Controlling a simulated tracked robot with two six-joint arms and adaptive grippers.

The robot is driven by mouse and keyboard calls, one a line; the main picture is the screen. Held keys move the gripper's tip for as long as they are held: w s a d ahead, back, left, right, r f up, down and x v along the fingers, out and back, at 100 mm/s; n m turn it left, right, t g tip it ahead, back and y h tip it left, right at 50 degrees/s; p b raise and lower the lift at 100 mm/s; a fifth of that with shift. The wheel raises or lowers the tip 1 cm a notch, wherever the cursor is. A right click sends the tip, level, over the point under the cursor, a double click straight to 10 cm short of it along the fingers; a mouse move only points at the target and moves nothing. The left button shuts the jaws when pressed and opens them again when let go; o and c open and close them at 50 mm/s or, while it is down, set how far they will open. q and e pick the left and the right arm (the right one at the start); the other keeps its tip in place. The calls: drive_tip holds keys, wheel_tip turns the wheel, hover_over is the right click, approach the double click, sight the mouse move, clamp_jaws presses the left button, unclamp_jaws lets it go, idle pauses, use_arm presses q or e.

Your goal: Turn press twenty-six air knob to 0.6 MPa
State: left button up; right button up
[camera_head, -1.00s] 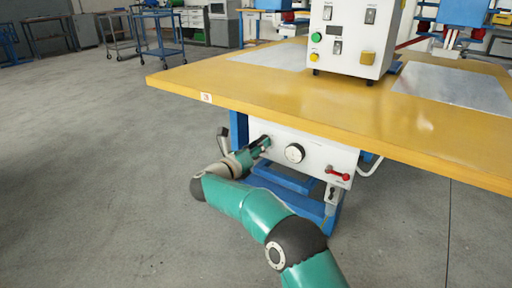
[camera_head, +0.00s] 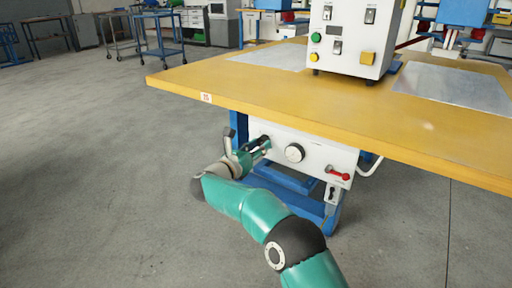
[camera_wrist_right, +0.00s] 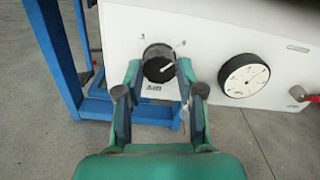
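The black air knob (camera_wrist_right: 158,63) with a pale pointer line is on the white panel (camera_head: 325,155) under the yellow table. The pointer line slants up to the right in the right wrist view. My right gripper (camera_wrist_right: 159,69) is open, with one fingertip on each side of the knob and a small gap visible at each side. In the head view my right gripper (camera_head: 264,145) is at the panel's left end and largely hides the knob. The round white gauge (camera_wrist_right: 244,75) is right of the knob; its reading is too small to tell. My left gripper is not in view.
A red-handled valve (camera_head: 339,174) is at the panel's right end. The yellow tabletop (camera_head: 300,105) overhangs the panel, and a control box (camera_head: 350,40) stands on it. Blue legs and a blue shelf (camera_head: 290,178) are below.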

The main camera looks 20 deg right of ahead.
drive_tip(key=o, duration=0.4)
drive_tip(key=shift+d+f, duration=0.1)
drive_tip(key=shift+f, duration=0.05)
drive_tip(key=v, duration=1.2)
